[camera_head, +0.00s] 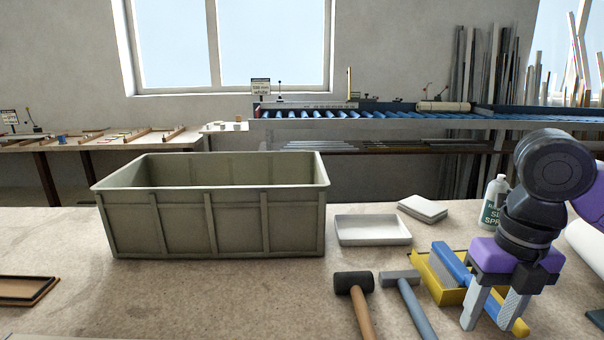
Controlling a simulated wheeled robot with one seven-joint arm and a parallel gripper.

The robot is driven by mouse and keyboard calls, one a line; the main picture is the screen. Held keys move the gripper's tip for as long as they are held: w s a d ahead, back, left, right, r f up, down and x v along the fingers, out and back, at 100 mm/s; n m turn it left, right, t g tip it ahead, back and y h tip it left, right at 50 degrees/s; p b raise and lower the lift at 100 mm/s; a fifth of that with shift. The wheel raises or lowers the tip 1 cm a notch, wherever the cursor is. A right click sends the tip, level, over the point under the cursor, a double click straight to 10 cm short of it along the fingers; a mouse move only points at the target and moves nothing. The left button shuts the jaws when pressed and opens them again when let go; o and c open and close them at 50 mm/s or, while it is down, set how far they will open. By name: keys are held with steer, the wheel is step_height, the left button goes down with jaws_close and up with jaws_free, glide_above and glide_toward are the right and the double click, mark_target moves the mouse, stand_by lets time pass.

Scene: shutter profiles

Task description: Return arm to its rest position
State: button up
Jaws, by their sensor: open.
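My gripper (491,311) is at the right of the view, with its arm bent down from the right edge. Its two pale fingers point down and stand apart, open, with nothing seen between them but part of the yellow and blue things behind. It is in front of a yellow tray (423,270) and a blue-handled tool (450,262), and hides part of both. I cannot tell whether the fingertips touch anything.
A grey-green crate (212,224) stands on the worktable (180,300). A black-headed mallet (354,284), a hammer (400,278), a white tray (372,230), white pads (422,208) and a spray bottle (493,202) are near my gripper. The table's front left-middle is clear.

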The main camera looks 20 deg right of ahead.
steer(key=w+a+r+m+t+y, duration=0.2)
steer(key=w+a+r+m+t, duration=0.25)
steer(key=w, duration=0.35)
steer(key=w+a+r+m+t+y, duration=0.25)
steer(key=w+r+m+t, duration=0.2)
steer(key=w, duration=0.25)
steer(key=w+a+r+m+t+p, duration=0.15)
steer(key=a+r+m+t, duration=0.25)
steer(key=r+m+t, duration=0.8)
steer(key=s+f+m+h, duration=1.2)
steer(key=s+f+m, duration=0.2)
steer(key=f+m, duration=0.3)
steer(key=s+a+f+n+g+y, duration=0.2)
steer(key=s+f, duration=0.3)
steer(key=s, duration=0.3)
steer(key=s+a+f+n+g+y+p, duration=0.1)
steer(key=s+a+f+n+g+y, duration=0.1)
steer(key=s+f, duration=0.4)
steer(key=s+a+f+n+g+y+p, duration=0.1)
steer(key=s+a+f+n+g+y, duration=0.1)
steer(key=s, duration=0.9)
step_height(320, 180, down, 4)
steer(key=shift+s+a+r+g+y, duration=0.3)
steer(key=shift+a+y, duration=0.35)
steer(key=shift+a, duration=0.5)
steer(key=shift+c, duration=0.3)
